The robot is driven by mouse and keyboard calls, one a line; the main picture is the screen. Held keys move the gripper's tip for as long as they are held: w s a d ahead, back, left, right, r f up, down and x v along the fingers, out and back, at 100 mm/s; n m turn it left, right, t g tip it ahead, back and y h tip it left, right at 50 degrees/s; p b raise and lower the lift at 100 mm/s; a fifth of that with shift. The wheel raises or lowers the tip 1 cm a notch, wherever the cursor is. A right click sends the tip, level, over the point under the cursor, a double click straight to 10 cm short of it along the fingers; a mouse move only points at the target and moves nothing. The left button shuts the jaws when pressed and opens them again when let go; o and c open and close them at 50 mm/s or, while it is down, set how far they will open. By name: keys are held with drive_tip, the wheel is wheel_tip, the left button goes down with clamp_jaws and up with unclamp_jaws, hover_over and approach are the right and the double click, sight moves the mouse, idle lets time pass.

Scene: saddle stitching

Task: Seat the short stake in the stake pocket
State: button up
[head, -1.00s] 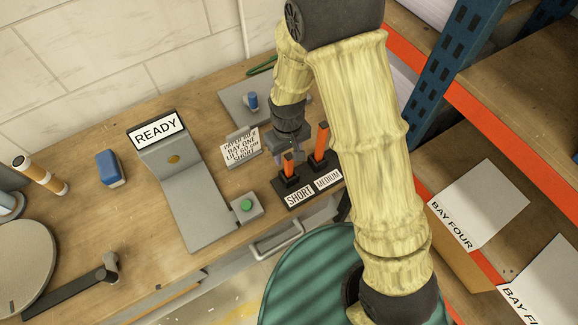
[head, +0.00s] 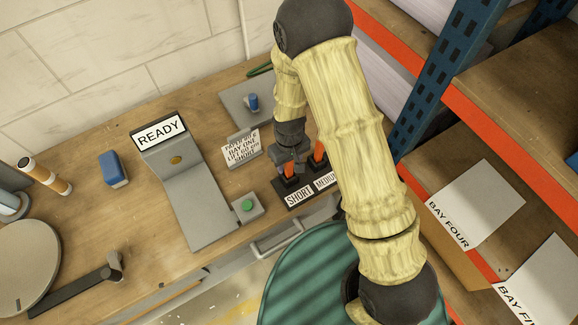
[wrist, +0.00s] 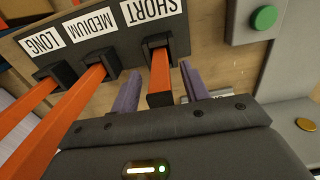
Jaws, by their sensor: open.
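The short stake (head: 289,172), an orange bar, stands in the holder slot labelled SHORT at the left of the dark stake rack (head: 293,201). My gripper (head: 291,160) is low over it. In the wrist view my gripper (wrist: 160,84) is open, one purple finger on each side of the short stake (wrist: 160,76), with a visible gap at each finger. I cannot pick out the stake pocket for certain in these views.
The medium stake (head: 319,155) stands close on the right. The long stake (wrist: 32,105) shows in the wrist view. A green button box (head: 247,207), a grey READY stand (head: 195,195) and a printed sign (head: 241,147) are left of the rack. My arm covers the rack's right end.

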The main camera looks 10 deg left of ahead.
drive_tip(key=shift+f, duration=0.75)
clamp_jaws()
